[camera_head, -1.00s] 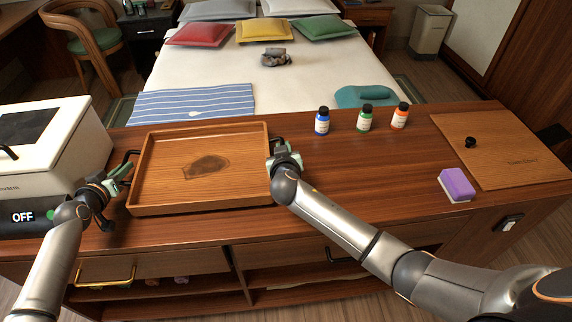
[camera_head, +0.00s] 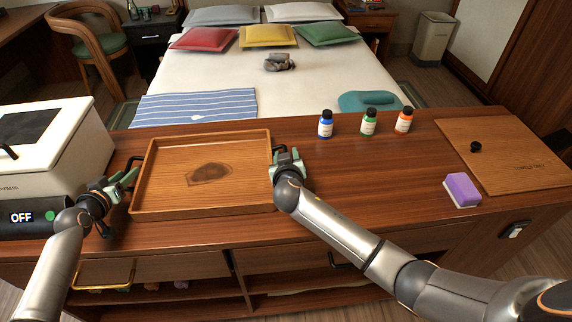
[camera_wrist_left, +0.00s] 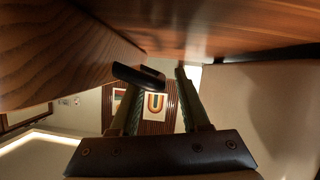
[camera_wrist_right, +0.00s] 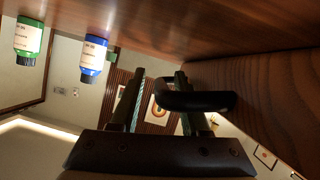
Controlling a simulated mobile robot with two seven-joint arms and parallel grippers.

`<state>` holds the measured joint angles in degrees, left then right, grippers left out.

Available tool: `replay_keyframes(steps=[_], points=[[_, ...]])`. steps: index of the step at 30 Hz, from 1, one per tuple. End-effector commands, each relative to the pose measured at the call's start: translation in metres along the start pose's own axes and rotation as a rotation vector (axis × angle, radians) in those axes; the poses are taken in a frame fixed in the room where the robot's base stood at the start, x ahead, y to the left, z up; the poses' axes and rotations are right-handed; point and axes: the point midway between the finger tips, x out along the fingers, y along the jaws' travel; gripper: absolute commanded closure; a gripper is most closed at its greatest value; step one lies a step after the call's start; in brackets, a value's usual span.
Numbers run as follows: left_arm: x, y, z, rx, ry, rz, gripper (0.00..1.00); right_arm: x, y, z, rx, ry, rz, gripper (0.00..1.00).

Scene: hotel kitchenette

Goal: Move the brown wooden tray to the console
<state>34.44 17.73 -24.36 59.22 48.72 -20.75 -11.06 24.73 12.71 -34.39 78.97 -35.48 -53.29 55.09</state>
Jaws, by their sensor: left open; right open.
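The brown wooden tray (camera_head: 165,202) lies flat on the long wooden console (camera_head: 340,185), with a dark oval mark on its bottom. It has a black handle at each short end. My left gripper (camera_head: 128,177) is open at the left end. In the left wrist view its fingers (camera_wrist_left: 158,95) are apart near the left handle (camera_wrist_left: 138,76), which overlaps one finger. My right gripper (camera_head: 288,157) is open at the right end. In the right wrist view the right handle (camera_wrist_right: 196,101) reaches across one of its fingers. I cannot tell whether either gripper touches its handle.
A white box-shaped appliance (camera_head: 60,150) with an OFF display stands close left of the tray. Blue (camera_head: 325,125), green (camera_head: 369,122) and orange (camera_head: 403,120) capped bottles stand right of it. A purple sponge (camera_head: 462,190) and a wooden board (camera_head: 510,150) lie further right.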

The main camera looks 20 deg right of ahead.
Motion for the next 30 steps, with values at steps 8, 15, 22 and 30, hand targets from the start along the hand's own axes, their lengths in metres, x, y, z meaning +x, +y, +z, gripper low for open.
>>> replay_keyframes(steps=[8, 15, 22, 30], points=[[-0.030, -0.001, 0.001, 0.000, 0.000, -0.002, 0.54, 0.000, 0.000, 0.000, 0.000, 0.000, -0.001, 0.54], [-0.064, -0.001, 0.001, 0.001, -0.001, -0.003, 0.54, 0.000, 0.000, 0.000, 0.000, 0.000, -0.001, 0.54], [-0.095, -0.001, 0.001, 0.002, -0.001, -0.003, 0.54, 0.000, 0.000, 0.000, 0.000, 0.000, 0.000, 0.54], [-0.113, -0.001, 0.000, 0.001, -0.001, -0.003, 0.54, -0.001, 0.000, 0.000, 0.000, 0.000, -0.001, 0.54]])
